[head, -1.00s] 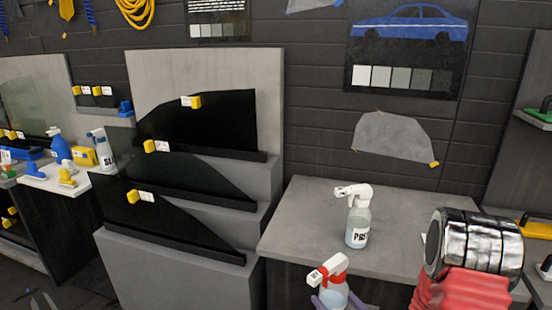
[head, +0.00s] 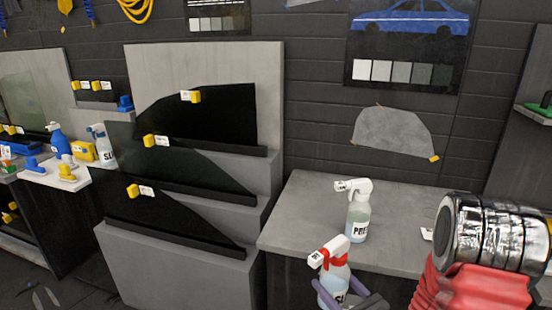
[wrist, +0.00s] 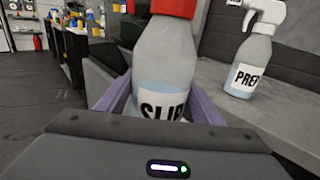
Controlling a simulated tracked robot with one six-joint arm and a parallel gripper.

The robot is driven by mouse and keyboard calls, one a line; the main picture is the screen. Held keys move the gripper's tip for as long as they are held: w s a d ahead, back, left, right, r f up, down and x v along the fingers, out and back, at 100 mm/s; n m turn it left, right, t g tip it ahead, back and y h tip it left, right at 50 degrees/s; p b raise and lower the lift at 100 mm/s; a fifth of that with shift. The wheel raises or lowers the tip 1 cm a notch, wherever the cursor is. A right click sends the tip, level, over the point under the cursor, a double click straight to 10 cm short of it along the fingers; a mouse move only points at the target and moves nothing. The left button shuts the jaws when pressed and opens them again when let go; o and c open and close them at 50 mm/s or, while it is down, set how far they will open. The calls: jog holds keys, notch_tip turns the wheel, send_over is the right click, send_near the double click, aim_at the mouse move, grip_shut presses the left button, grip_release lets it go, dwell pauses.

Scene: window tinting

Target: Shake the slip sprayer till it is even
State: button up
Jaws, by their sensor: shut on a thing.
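The slip sprayer (head: 334,268) is a clear bottle with pale liquid, a white head and a red collar, at the bottom of the head view. In the wrist view the sprayer (wrist: 166,62) shows its "SLIP" label, partly cut off, and its top is out of frame. My gripper (head: 348,303) is shut on the sprayer, with a purple finger on each side of the bottle. The sprayer leans a little to the right in the head view and is held in front of the grey bench (head: 300,228).
A similar white-headed bottle labelled "PREP" (head: 358,222) stands on the bench just behind, and also shows in the wrist view (wrist: 250,66). Stepped grey stands with dark window panes (head: 205,115) are at left. A white side table (head: 50,176) holds several bottles and tools.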

jog(key=shift+r, duration=0.55)
notch_tip(320, 180, down, 8)
jog(key=shift+f, duration=0.15)
dwell(1.0)
